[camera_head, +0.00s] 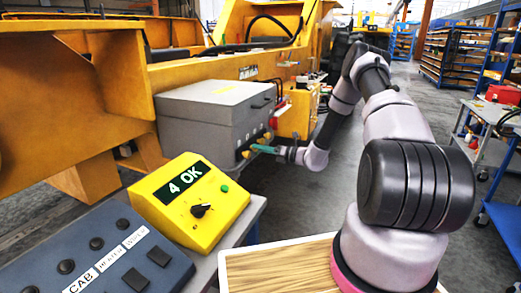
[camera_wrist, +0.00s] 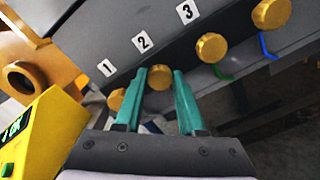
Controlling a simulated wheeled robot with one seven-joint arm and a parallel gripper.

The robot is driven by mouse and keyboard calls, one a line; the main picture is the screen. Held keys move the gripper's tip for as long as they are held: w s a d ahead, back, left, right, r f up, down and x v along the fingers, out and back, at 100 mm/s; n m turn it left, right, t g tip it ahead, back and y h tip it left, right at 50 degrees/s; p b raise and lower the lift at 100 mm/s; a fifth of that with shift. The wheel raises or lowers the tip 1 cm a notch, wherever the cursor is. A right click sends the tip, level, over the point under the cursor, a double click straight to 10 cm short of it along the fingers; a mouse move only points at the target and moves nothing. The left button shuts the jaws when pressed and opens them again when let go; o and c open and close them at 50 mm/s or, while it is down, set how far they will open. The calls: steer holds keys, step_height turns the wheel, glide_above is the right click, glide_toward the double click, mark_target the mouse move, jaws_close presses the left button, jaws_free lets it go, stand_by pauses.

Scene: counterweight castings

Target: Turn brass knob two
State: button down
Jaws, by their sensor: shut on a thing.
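Brass knob two (camera_wrist: 159,78) is a round brass knob below the label 2 on a grey panel. It sits between the two teal fingertips of my gripper (camera_wrist: 160,76) in the wrist view, and the fingers are shut on its sides. In the head view my gripper (camera_head: 262,148) is at the front of the grey box (camera_head: 205,115), and the knob it grips is hard to make out there. Brass knob one (camera_wrist: 117,100) is just left of the left finger, partly hidden by it. Brass knob three (camera_wrist: 211,47) is to the upper right, clear of the right finger.
A further brass knob (camera_wrist: 271,14) is at the upper right, with green and blue pieces below the row. A yellow box (camera_head: 190,203) with a display reading "4 OK" and a dark control panel (camera_head: 95,255) stand in front.

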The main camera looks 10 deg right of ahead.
steer(key=shift+d+f+m, duration=0.1)
steer(key=shift+d+m, duration=0.05)
steer(key=shift+m, duration=4.65)
steer(key=c, duration=0.5)
jaws_free()
steer(key=v, duration=1)
steer(key=shift+s+d, duration=0.2)
steer(key=shift+d, duration=0.1)
